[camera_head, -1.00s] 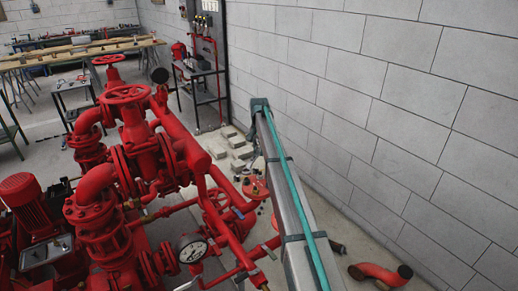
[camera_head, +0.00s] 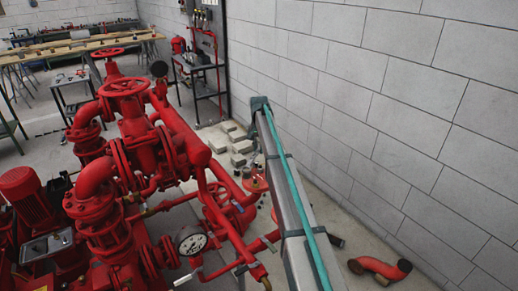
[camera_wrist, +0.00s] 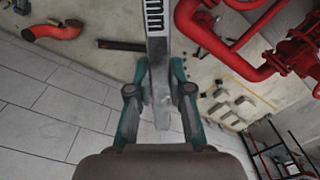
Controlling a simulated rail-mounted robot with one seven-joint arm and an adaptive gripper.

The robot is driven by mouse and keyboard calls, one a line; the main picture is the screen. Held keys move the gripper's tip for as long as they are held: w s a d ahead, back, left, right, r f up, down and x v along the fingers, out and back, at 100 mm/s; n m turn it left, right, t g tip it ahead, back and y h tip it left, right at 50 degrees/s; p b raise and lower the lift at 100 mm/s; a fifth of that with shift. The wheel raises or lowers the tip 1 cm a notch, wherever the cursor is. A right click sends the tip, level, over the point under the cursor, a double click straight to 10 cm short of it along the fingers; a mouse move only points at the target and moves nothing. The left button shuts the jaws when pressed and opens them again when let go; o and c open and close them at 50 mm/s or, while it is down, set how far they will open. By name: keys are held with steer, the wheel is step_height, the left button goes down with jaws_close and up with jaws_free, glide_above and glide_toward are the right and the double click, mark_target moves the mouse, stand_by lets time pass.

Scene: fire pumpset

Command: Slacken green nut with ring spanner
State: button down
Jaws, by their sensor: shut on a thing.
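The ring spanner (camera_wrist: 158,25) is a grey metal bar with dark markings along its face. In the wrist view it runs from my gripper (camera_wrist: 159,95) up past the top edge, so its far end is out of view. My gripper has teal and dark fingers and is shut on the spanner's near part. I cannot make out the green nut in either view. I cannot make out the gripper or the spanner in the head view.
Red pump pipework (camera_head: 130,150) with a pressure gauge (camera_head: 191,240) fills the left. A white block wall (camera_head: 400,110) bounds the right. A loose red pipe elbow (camera_head: 380,268) lies on the floor by the wall. Pale blocks (camera_head: 240,146) lie farther back.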

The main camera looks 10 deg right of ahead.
steer(key=shift+f+b, duration=0.4)
steer(key=shift+f, duration=0.9)
steer(key=shift+w+a, duration=0.1)
steer(key=a+n, duration=1.2)
steer(key=a, duration=0.2)
steer(key=shift+w+a+p, duration=0.25)
steer(key=shift+w+p, duration=0.15)
steer(key=shift+w, duration=0.05)
stand_by(1.1)
steer(key=shift+w+d, duration=0.15)
steer(key=shift+d, duration=0.2)
stand_by(0.8)
steer(key=shift+r, duration=0.15)
steer(key=shift+r+p, duration=0.95)
steer(key=shift+r, duration=1.45)
